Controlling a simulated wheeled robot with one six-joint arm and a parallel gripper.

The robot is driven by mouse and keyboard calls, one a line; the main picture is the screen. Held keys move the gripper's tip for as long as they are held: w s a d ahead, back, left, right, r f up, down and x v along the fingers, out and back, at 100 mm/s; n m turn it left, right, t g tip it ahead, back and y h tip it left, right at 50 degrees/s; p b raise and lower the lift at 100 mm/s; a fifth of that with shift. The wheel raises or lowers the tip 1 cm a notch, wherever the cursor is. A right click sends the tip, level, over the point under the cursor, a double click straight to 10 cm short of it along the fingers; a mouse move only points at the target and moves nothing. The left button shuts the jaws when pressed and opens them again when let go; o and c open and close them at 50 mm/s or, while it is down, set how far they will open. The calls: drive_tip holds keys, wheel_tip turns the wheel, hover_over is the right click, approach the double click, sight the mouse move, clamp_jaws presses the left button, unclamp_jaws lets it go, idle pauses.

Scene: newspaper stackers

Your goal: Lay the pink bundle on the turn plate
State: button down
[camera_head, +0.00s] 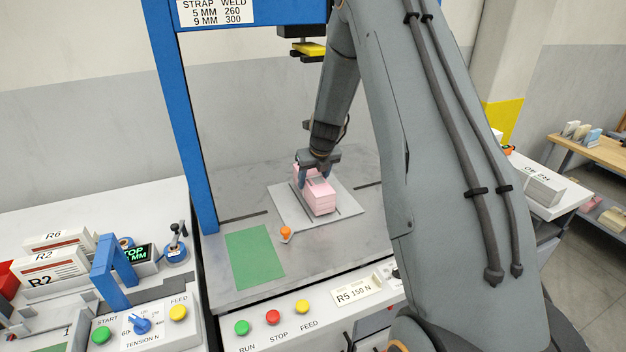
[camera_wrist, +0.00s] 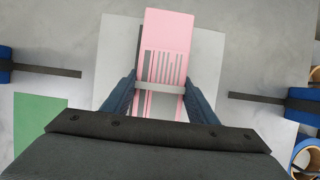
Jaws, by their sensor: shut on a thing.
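The pink bundle (camera_head: 321,200) is a stack of pink sheets with a pale band around it. It is on or just above the grey turn plate (camera_head: 344,203); I cannot tell whether it touches. My gripper (camera_head: 314,178) is shut on the bundle from above. In the wrist view the bundle (camera_wrist: 168,28) lies lengthwise between the blue fingers of my gripper (camera_wrist: 160,92), with printed dark bars and the pale band between them. The light turn plate (camera_wrist: 116,50) shows on both sides beneath the bundle. The bundle's underside is hidden.
A green mat (camera_head: 254,257) and an orange knob (camera_head: 286,232) are at the plate's near left. A blue frame post (camera_head: 184,130) stands left. A black-and-yellow head (camera_head: 310,47) hangs above. Buttons (camera_head: 273,317) line the front panel.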

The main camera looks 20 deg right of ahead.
sight(313, 178)
drive_tip(key=shift+w+f, duration=0.1)
drive_tip(key=shift+f, duration=0.4)
idle(0.4)
drive_tip(key=c, duration=0.8)
unclamp_jaws()
drive_tip(key=shift+o, duration=0.8)
drive_tip(key=shift+f, duration=0.1)
drive_tip(key=shift+b+v, duration=1.15)
drive_tip(key=shift+v, duration=2.9)
